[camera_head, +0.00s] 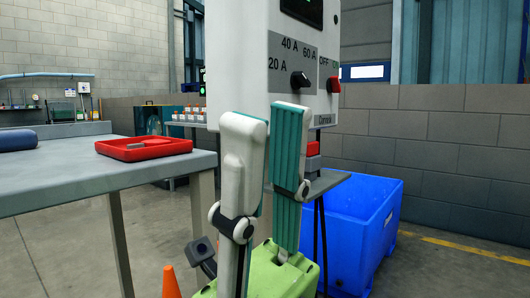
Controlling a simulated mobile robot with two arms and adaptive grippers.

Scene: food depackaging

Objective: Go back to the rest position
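My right gripper (267,118) stands upright in the middle of the view, fingertips up. Its two white fingers with teal pads are apart, with nothing between them. Its green body (267,278) shows at the bottom edge. The fingers stand in front of a white control box (240,50) and cover part of its lower front; I cannot tell how far apart they are from it. My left gripper is not in view.
A grey table (60,185) on the left bears a red tray (143,149) and a blue object (17,140). A blue bin (365,235) stands on the floor behind my gripper, right. An orange cone (171,284) is at the bottom. Floor at right is clear.

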